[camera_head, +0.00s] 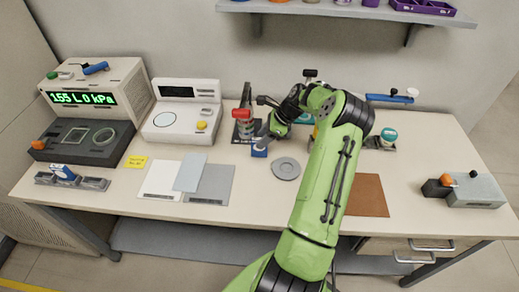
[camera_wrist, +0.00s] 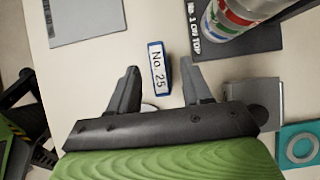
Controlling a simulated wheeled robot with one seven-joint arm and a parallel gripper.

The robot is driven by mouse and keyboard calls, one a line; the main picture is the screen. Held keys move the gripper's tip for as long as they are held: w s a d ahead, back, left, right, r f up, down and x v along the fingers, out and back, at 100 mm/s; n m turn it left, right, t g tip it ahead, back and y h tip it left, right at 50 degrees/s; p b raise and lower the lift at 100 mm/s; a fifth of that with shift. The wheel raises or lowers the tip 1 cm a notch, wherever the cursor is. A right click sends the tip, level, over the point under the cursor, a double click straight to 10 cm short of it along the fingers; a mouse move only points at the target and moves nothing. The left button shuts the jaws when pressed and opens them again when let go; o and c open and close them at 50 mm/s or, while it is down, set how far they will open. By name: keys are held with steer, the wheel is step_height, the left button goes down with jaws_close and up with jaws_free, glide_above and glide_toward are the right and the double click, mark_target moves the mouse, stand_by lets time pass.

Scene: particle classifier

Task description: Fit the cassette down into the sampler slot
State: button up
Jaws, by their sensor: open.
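A blue cassette with a white label reading "No. 25" (camera_wrist: 157,68) lies on the table between and slightly beyond the tips of my gripper (camera_wrist: 160,73) in the wrist view. A gap shows on each side of it. My gripper is open and empty. In the head view the cassette (camera_head: 259,152) is a small blue piece just below my gripper (camera_head: 265,138). A dark unit with an orange knob (camera_head: 85,141) stands at the left, in front of a pump box with a green display (camera_head: 98,92). I cannot tell which opening is the sampler slot.
A red-topped stack (camera_head: 243,118) on a dark plate stands close behind the cassette. A grey disc (camera_head: 286,168) lies to its right. Grey and white sheets (camera_head: 209,186) lie left. A small grey rack (camera_head: 90,184) sits at front left. A brown mat (camera_head: 366,195) lies right.

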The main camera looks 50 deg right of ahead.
steer(key=x, duration=0.2)
steer(key=shift+w+a+f, duration=0.15)
steer(key=shift+f, duration=0.15)
steer(key=shift+r, duration=0.1)
steer(key=shift+c, duration=0.3)
jaws_close()
steer(key=r, duration=0.2)
steer(key=r+p, duration=0.1)
steer(key=shift+s+a+r, duration=0.2)
steer(key=shift+s+r, duration=0.05)
steer(key=shift+r, duration=0.15)
steer(key=s+a, duration=1.1)
steer(key=a, duration=0.2)
steer(key=shift+a+f, duration=0.15)
steer(key=shift+a, duration=0.15)
